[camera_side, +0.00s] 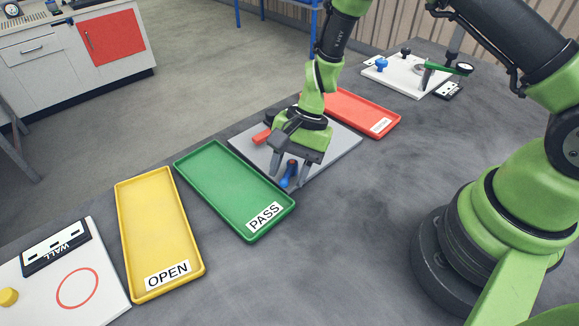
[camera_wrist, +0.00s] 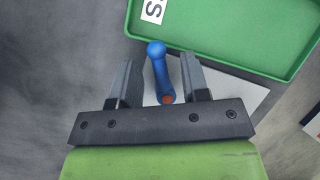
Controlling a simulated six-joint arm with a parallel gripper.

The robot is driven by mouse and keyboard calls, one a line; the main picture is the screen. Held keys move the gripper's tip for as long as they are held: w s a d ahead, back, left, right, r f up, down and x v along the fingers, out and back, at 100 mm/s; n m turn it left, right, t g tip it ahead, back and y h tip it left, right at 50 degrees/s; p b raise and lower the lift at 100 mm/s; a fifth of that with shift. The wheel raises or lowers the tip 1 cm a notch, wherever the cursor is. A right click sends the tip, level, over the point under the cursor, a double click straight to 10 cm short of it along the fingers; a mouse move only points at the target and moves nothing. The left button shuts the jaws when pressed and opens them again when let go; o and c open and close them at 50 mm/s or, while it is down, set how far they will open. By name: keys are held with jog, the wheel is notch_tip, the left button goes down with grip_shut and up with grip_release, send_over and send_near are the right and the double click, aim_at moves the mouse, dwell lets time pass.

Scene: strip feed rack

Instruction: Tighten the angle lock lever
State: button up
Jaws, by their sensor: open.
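A blue lever (camera_side: 288,176) stands near the front corner of a grey plate (camera_side: 340,150) in the side view. In the wrist view the blue lever (camera_wrist: 158,68) has a rounded end and an orange-red spot at its near end. My gripper (camera_side: 290,172) points down over the plate. Its open fingers (camera_wrist: 158,70) stand on either side of the lever, with a gap showing on both sides. A red handle (camera_side: 262,136) shows at the plate's left, behind my gripper. My gripper hides the middle of the plate.
A green PASS tray (camera_side: 278,217) lies close to the plate's left, with a yellow OPEN tray (camera_side: 196,277) beyond. A red tray (camera_side: 395,127) lies behind. White boards stand at the far right (camera_side: 408,80) and near left (camera_side: 105,300). The dark table (camera_side: 350,245) is clear in front.

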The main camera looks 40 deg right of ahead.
grip_shut()
jog(key=shift+w+a+m+t, duration=0.15)
jog(key=shift+m+t, duration=0.2)
jog(key=shift+m, duration=0.4)
jog(key=shift+w+a+m+t, duration=0.15)
jog(key=shift+m+t, duration=0.2)
jog(key=shift+m, duration=0.4)
jog(key=shift+d, duration=0.1)
grip_release()
jog(key=v, duration=1)
